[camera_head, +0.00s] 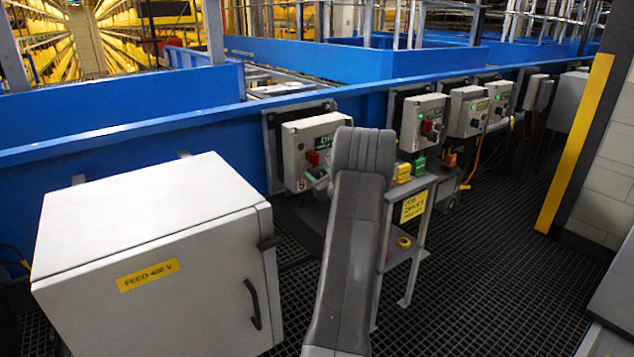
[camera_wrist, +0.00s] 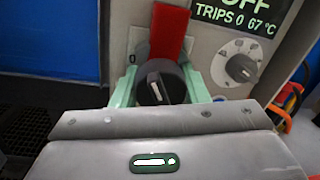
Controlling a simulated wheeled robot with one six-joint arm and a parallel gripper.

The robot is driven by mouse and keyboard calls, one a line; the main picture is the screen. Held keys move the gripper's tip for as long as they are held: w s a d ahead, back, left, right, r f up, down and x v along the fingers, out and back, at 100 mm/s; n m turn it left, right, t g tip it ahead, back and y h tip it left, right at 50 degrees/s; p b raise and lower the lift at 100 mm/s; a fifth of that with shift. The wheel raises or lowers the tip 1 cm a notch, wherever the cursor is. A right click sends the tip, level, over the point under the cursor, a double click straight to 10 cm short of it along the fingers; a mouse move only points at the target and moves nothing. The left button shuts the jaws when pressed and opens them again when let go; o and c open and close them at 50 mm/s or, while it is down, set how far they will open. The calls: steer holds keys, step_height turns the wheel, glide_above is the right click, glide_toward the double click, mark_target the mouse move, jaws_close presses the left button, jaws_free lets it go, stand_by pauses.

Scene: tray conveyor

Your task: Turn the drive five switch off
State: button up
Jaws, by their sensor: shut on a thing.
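The nearest grey switch box (camera_head: 300,145) is on the blue conveyor side. Its label starts with "DR"; the rest is cut off by my arm. My gripper (camera_head: 318,175) is at its front, partly behind my arm. In the wrist view, the pale green fingers of my gripper (camera_wrist: 158,78) are shut on the black rotary knob (camera_wrist: 172,80), one on each side. The knob has a pale slanted mark. A red flap (camera_wrist: 168,32) stands above it. A display (camera_wrist: 235,14) reads "OFF", its top cut off, and "TRIPS 0 67 °C".
A smaller dial (camera_wrist: 238,65) is right of the knob. More switch boxes (camera_head: 422,122) line the conveyor rightward. A grey cabinet (camera_head: 150,260) marked "FEED 400 V" stands front left. A small stand (camera_head: 420,190) holds coloured items. Grated floor (camera_head: 490,290) is clear at right.

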stand_by(0.5)
steer(key=o, duration=1)
steer(key=shift+c, duration=0.2)
steer(key=v, duration=1.3)
steer(key=shift+s+d, duration=0.25)
steer(key=shift+s, duration=0.1)
